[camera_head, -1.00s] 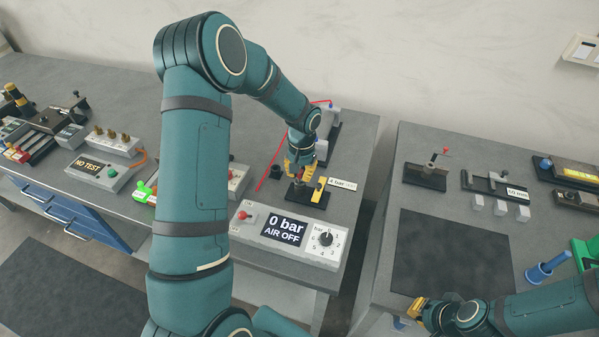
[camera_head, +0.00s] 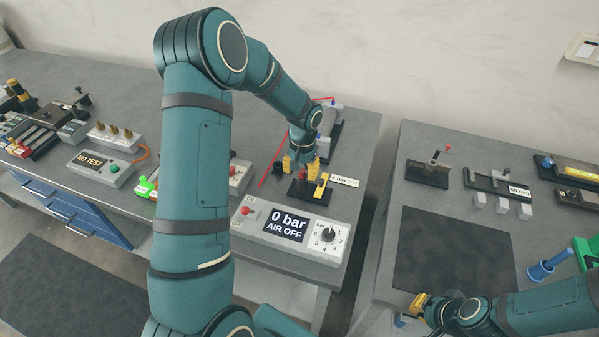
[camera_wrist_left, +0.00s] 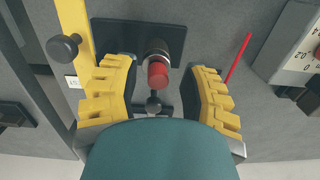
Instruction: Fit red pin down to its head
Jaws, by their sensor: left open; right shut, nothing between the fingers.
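The red pin's head (camera_wrist_left: 158,74) shows in the left wrist view, on a dark cylinder with a steel collar above a black base plate (camera_wrist_left: 110,38). In the head view the red head (camera_head: 303,175) shows just below my left gripper's fingers. My left gripper (camera_head: 301,165) is open; its yellow fingers (camera_wrist_left: 160,95) stand on either side of the red head, apart from it. How deep the pin sits cannot be told. My right gripper (camera_head: 416,304) is shut and empty at the front edge of the right table.
A yellow bar (camera_head: 321,187) stands beside the pin on the same base. A control panel (camera_head: 288,231) reading "0 bar AIR OFF" lies in front. A thin red line (camera_head: 273,162) runs behind. The right table's dark mat (camera_head: 455,250) is clear.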

